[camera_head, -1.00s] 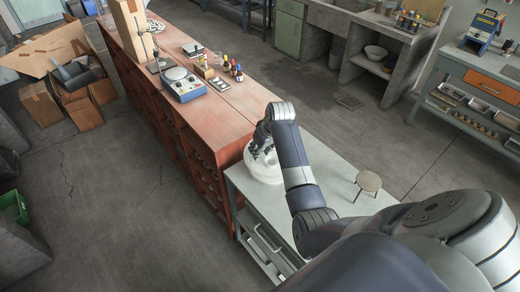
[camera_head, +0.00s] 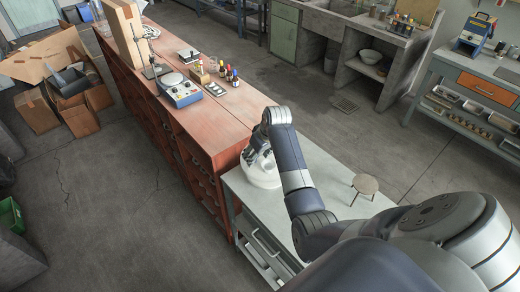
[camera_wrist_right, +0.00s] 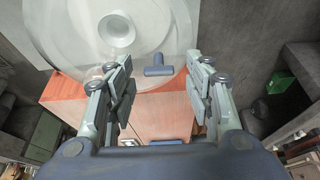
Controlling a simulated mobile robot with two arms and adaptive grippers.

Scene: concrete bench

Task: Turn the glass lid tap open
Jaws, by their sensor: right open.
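A round, see-through glass lid (camera_wrist_right: 75,40) with a pale central knob (camera_wrist_right: 117,30) fills the upper left of the right wrist view. A blue-grey T-shaped tap (camera_wrist_right: 158,70) sits at the lid's lower right edge. My right gripper (camera_wrist_right: 164,65) is open, with one finger on each side of the tap and visible space between. In the head view the whitish round vessel (camera_head: 262,178) stands on the grey bench, and my right gripper (camera_head: 262,148) is over it, partly hiding it. The tap cannot be made out there. My left gripper is not in view.
The vessel stands at the end of a grey worktop (camera_head: 325,185) beside a long red cabinet (camera_head: 215,125). A small round stool-like stand (camera_head: 366,184) is to the right. A blue balance-like device (camera_head: 180,90) and small bottles (camera_head: 229,73) are farther back.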

